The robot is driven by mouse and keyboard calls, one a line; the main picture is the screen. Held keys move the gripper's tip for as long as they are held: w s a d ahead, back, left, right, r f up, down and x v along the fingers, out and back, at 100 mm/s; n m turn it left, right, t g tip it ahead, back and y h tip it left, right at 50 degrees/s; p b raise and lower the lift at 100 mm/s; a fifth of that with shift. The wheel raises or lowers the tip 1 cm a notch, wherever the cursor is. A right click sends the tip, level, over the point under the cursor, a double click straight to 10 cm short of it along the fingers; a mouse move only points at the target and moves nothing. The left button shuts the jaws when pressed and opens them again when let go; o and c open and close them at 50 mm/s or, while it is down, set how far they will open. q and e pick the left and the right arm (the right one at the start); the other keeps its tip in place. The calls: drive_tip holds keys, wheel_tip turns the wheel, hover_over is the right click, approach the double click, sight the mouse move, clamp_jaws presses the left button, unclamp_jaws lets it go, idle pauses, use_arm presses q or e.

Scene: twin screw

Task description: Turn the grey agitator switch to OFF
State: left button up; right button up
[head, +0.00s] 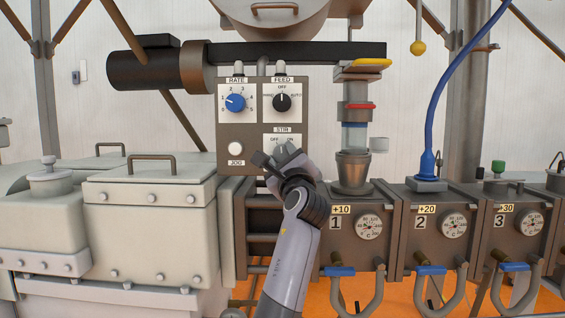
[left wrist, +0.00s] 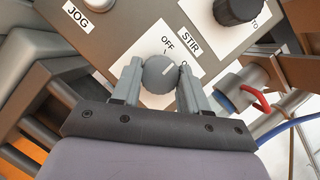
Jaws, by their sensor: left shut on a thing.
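The grey agitator switch (left wrist: 160,74) is a round knob on the white STIR plate (left wrist: 141,46). Its white pointer line slants up and to the right in the left wrist view, toward the ON side rather than straight at the OFF mark. The ON label is mostly hidden by a finger. My left gripper (left wrist: 160,85) is shut on the switch, one finger on each side of it. In the head view, my left gripper (head: 277,158) covers most of the switch, below the STIR label. My right gripper is not in view.
The same panel holds a blue RATE knob (head: 235,102), a black FEED knob (head: 282,103) and a white JOG button (head: 235,149). A feed column with a metal funnel (head: 352,172) stands close at right. Barrel zones with dials and a blue hose (head: 433,105) lie further right.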

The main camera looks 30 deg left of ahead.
use_arm(q)
drive_tip(key=n+g, duration=0.1)
drive_tip(key=n, duration=0.2)
drive_tip(key=n+g+p, duration=0.1)
drive_tip(key=n, duration=0.1)
drive_tip(key=shift+d+n+g, duration=0.1)
drive_tip(key=shift+n+g, duration=0.2)
drive_tip(key=shift+n, duration=0.1)
idle(0.3)
drive_tip(key=o, duration=1.1)
drive_tip(key=shift+c, duration=0.2)
drive_tip(key=b+v, duration=0.1)
drive_tip(key=v, duration=0.6)
drive_tip(key=shift+d, duration=0.1)
